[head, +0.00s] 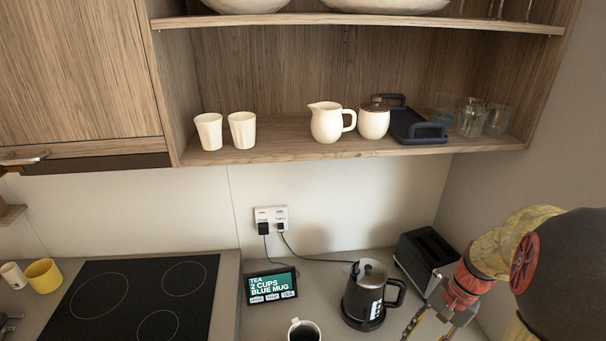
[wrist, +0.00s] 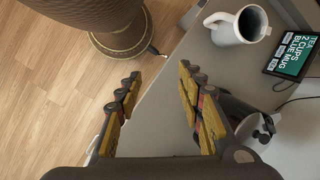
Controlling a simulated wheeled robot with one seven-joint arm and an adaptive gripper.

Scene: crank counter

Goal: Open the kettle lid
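The black and steel kettle (head: 363,303) stands upright on the counter near the wall. Its lid (head: 370,274) has a small dark knob and appears to sit shut on top; the handle faces right. My gripper (head: 430,328) is to the right of the kettle and apart from it, at the lower edge of the head view. In the wrist view my gripper (wrist: 160,78) has its fingers spread with nothing between them. The kettle (wrist: 268,130) shows there at the right, partly hidden behind the right finger.
A mug with a dark inside (head: 304,331) stands front left of the kettle. A tablet (head: 271,286) is left of it, a black toaster (head: 425,258) behind right. Cords run to the wall socket (head: 270,217). The hob (head: 140,300) is left; a shelf (head: 300,145) overhangs the counter.

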